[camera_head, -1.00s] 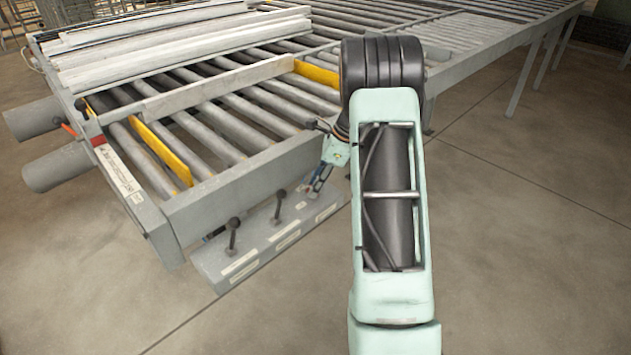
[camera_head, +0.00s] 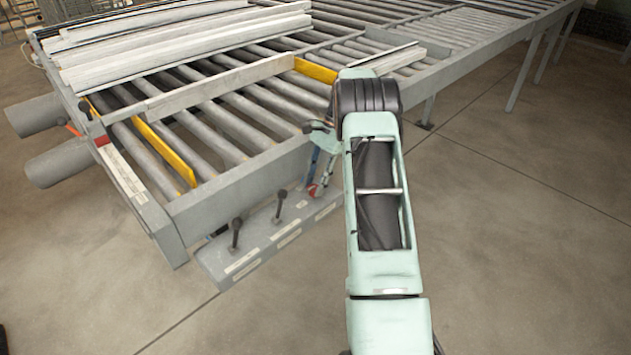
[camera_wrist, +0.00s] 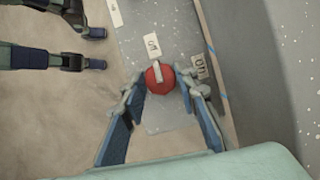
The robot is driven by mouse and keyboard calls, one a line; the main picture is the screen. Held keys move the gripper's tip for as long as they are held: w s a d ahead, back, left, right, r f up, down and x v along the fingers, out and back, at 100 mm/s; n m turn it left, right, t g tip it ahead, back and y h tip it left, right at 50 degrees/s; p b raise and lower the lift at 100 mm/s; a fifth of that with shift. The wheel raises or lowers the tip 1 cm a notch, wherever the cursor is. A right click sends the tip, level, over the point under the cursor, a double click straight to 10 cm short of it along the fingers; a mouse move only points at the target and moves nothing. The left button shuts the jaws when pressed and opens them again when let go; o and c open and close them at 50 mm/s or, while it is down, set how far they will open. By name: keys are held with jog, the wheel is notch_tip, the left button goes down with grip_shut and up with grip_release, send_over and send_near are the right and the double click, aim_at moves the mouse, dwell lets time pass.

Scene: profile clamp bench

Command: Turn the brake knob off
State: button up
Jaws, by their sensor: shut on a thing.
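The brake knob (camera_wrist: 154,86) is a round red knob with a pale raised bar across its top. It sits on the grey control panel (camera_wrist: 165,121). My gripper (camera_wrist: 160,80) is shut on the knob, one blue-grey finger on each side. In the wrist view the bar points up toward one small white label (camera_wrist: 152,43). Another label (camera_wrist: 200,65) is to the right of the knob. Their lettering is too small to read surely. In the head view the red knob (camera_head: 312,190) shows at the panel's far right end, with my gripper (camera_head: 316,183) over it, partly hidden by my arm.
Two dark levers stand on the panel, a near one (camera_head: 236,232) and a middle one (camera_head: 280,205). The roller conveyor frame (camera_head: 240,190) rises right beside the panel. Pale profiles (camera_head: 180,45) lie on the rollers. The floor (camera_head: 520,220) to the right is clear.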

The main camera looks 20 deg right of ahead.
jog(key=shift+n, duration=0.4)
jog(key=o, duration=1.1)
jog(key=shift+r, duration=0.1)
jog(key=shift+v, duration=5.9)
jog(key=shift+w+a, duration=0.1)
